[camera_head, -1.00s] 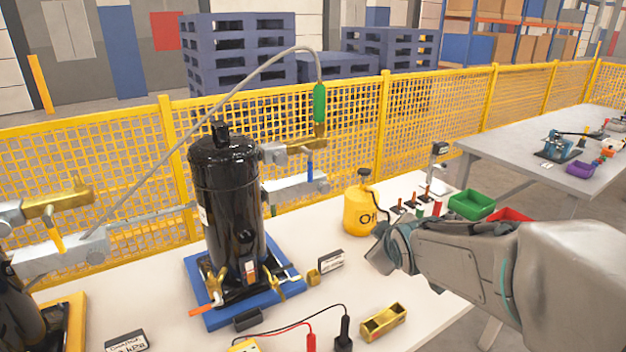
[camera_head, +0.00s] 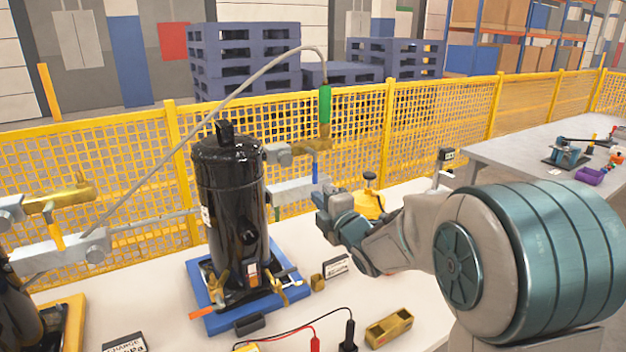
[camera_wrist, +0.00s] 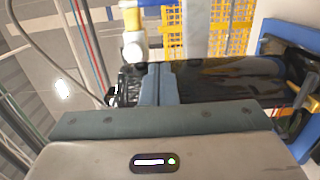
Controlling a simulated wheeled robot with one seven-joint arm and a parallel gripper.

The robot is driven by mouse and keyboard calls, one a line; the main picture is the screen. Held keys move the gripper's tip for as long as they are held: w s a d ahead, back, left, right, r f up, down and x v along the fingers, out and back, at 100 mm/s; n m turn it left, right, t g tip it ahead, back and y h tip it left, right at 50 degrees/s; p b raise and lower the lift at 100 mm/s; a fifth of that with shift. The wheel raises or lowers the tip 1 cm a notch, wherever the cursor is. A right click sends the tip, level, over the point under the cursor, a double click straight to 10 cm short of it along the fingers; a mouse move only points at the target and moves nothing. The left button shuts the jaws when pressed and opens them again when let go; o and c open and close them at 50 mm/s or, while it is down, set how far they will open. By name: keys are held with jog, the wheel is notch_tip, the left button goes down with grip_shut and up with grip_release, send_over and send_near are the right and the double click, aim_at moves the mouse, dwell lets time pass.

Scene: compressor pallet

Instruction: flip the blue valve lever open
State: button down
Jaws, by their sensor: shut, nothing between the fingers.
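The blue valve lever (camera_head: 315,168) hangs down below a brass valve (camera_head: 310,146), to the right of the black compressor (camera_head: 230,195) in the head view. A green coupling (camera_head: 324,104) with a grey hose stands above the valve. My gripper (camera_head: 324,197) is just below and slightly right of the lever in the head view, near the right end of a grey block. Whether it touches the lever cannot be told. In the wrist view my gripper (camera_wrist: 158,82) is shut with nothing between its fingers. The lever cannot be made out there.
A yellow mesh fence (camera_head: 355,135) runs behind the bench. The compressor stands on a blue pallet (camera_head: 222,318).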

aim_at(314, 179)
jog(key=w+a+p, duration=0.2)
jog(key=w+p, duration=0.1)
jog(key=w, duration=0.8)
jog(key=shift+w+a+p, duration=0.15)
jog(key=shift+w+p, duration=0.05)
jog(key=shift+p, duration=0.15)
jog(key=shift+f+b, duration=0.1)
jog(key=shift+b, duration=0.35)
jog(key=shift+n+b, duration=0.3)
jog(key=shift+b, duration=0.05)
